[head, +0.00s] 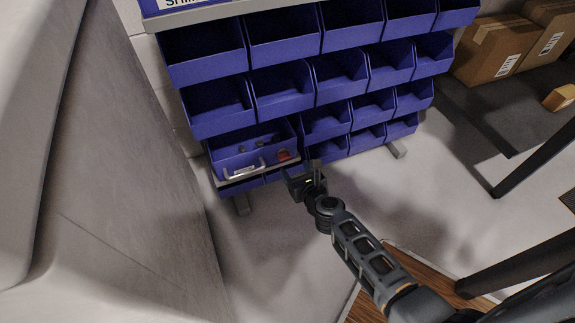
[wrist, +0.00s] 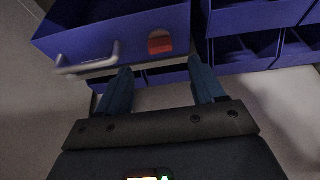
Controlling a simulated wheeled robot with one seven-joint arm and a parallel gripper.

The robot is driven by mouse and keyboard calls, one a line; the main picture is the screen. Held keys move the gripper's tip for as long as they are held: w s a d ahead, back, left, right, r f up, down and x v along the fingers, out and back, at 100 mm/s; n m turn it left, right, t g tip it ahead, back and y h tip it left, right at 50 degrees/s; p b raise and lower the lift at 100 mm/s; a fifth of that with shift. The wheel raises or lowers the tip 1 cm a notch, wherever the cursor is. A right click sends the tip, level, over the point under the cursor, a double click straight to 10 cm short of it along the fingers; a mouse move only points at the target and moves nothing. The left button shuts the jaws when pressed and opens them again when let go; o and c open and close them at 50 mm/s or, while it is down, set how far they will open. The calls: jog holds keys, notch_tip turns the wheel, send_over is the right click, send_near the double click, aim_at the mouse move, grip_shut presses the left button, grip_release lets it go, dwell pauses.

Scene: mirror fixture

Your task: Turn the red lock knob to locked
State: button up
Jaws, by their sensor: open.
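The red lock knob (head: 283,155) is on the front of a blue drawer (head: 232,162) low on the left of the bin rack. In the wrist view the red knob (wrist: 160,42) sits on the drawer front, above and between my fingertips. Which way the knob is turned is hard to make out. My gripper (head: 300,177) is in front of the drawer's right end, just below and right of the knob. In the wrist view my gripper (wrist: 162,80) has its two blue fingers apart, with nothing between them. It appears apart from the knob.
A pale bar handle (head: 245,170) is on the drawer front, left of the knob; it also shows in the wrist view (wrist: 88,62). Blue bins (head: 325,122) fill the rack above and right. A grey wall panel (head: 110,170) stands left. Open floor lies below the rack.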

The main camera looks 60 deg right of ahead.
aim_at(285, 157)
jog(key=b+x, duration=0.2)
jog(key=x, duration=0.5)
jog(key=shift+w+d+f, duration=0.1)
jog(key=shift+w+d, duration=0.1)
jog(key=shift+w, duration=0.05)
jog(key=c, duration=1.1)
